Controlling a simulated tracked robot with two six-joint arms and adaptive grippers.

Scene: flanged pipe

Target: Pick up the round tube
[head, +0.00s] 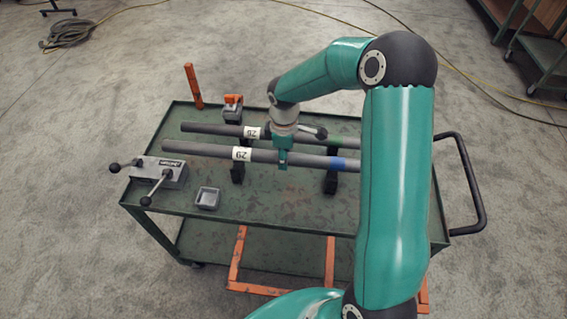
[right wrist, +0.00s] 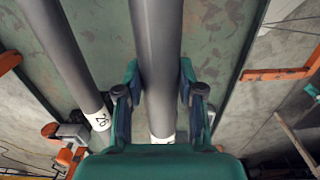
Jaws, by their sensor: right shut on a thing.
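Two grey round tubes lie side by side across black supports on a green cart. The nearer tube (head: 205,151) has a white number label and a blue band at its right end. The farther tube (head: 210,129) has a similar label and a green band. My right gripper (head: 282,160) is shut on the nearer tube, right of its label. In the right wrist view the held tube (right wrist: 157,60) runs between the two fingers of my right gripper (right wrist: 158,95), and the other tube (right wrist: 60,50) passes to the left, outside them. My left gripper is not in view.
The green cart top (head: 270,206) is bare at the front. A grey box with black-knobbed levers (head: 158,172) and a small grey tray (head: 207,198) stand at left. An orange upright (head: 193,86) and an orange-topped block (head: 233,108) stand behind. The cart handle (head: 475,185) is at right.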

